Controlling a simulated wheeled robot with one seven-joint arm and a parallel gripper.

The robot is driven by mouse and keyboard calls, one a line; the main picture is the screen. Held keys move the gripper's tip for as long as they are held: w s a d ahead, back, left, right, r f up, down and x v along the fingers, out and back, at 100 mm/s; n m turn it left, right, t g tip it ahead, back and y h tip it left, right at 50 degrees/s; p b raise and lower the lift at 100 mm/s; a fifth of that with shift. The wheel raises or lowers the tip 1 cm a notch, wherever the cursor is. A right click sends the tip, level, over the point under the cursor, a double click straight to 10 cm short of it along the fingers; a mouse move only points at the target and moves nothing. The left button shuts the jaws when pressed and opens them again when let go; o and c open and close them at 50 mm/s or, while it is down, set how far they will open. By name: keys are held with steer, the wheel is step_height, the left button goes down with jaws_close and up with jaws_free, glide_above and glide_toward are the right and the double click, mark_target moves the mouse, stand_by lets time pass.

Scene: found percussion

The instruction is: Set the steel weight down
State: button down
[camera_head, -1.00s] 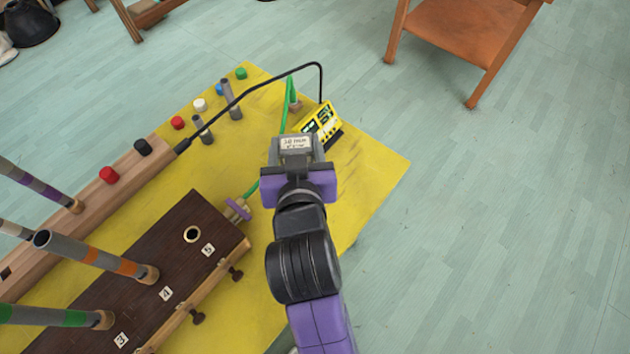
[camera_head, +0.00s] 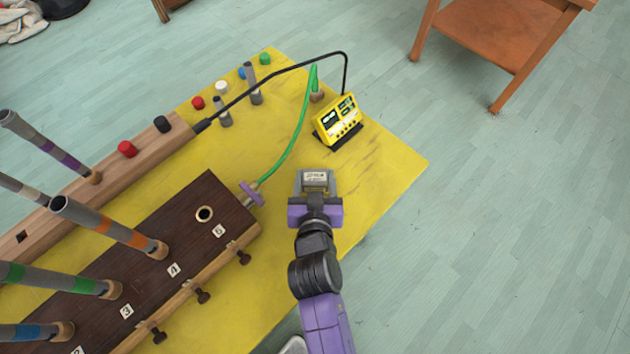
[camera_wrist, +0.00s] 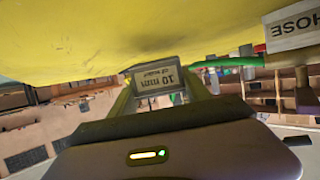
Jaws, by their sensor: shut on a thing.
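The steel weight (camera_head: 314,181) is a small grey block with a pale printed label. It sits between the fingers of my gripper (camera_head: 315,189), which is shut on it. In the head view it is over the yellow tabletop (camera_head: 350,200), right of the dark wooden block. In the wrist view the weight (camera_wrist: 160,80) shows its label upside down, with the yellow surface close by. I cannot tell whether its underside touches the table.
A yellow meter (camera_head: 338,120) stands beyond the weight. A green hose (camera_head: 296,130) curves to the purple-collared fitting (camera_head: 251,194) on the dark block (camera_head: 190,225). A black cable arches above the table. The tabletop around the weight is clear; its right edge is close.

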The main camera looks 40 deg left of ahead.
steer(key=shift+f, duration=0.9)
steer(key=shift+f, duration=0.15)
steer(key=shift+c, duration=2.4)
jaws_free()
steer(key=shift+r, duration=0.25)
steer(key=v, duration=1.2)
steer(key=shift+a+b, duration=0.1)
steer(key=shift+b, duration=0.2)
steer(key=shift+f, duration=0.1)
